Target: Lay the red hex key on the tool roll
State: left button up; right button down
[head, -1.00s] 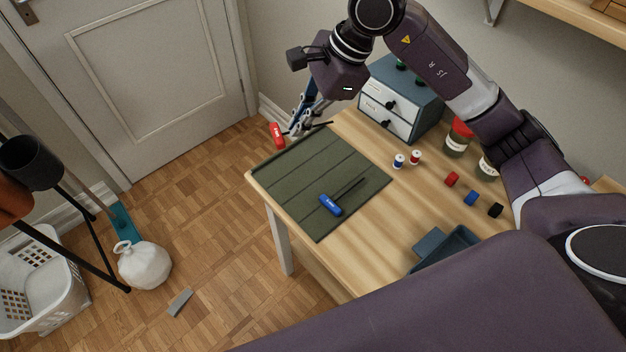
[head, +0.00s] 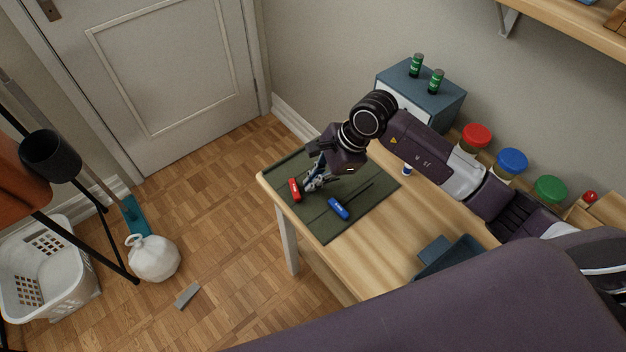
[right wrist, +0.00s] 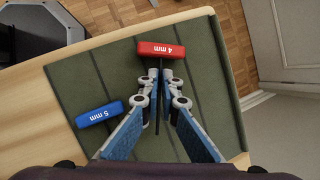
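The red hex key (head: 295,189), its handle marked 4 mm, is over the left part of the green tool roll (head: 320,228). It also shows in the right wrist view (right wrist: 161,48). My right gripper (right wrist: 160,76) has its fingertips close together on the key's black shaft, just behind the red handle. In the head view the right gripper (head: 314,180) is low over the roll. The key looks close to the cloth; whether it touches is unclear. The blue 5 mm hex key (head: 339,208) lies on the roll to the right. My left gripper is out of view.
A blue-grey tray (head: 440,257) sits toward the desk's near side. A small drawer cabinet (head: 447,101) and jars with red, blue and green lids (head: 512,162) stand along the back. A spool (head: 407,169) is just right of the roll.

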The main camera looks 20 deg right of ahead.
jog(key=shift+f, duration=0.25)
jog(key=shift+f, duration=0.1)
jog(key=c, duration=2.4)
grip_release()
jog(key=b+v, duration=0.1)
jog(key=v, duration=1.1)
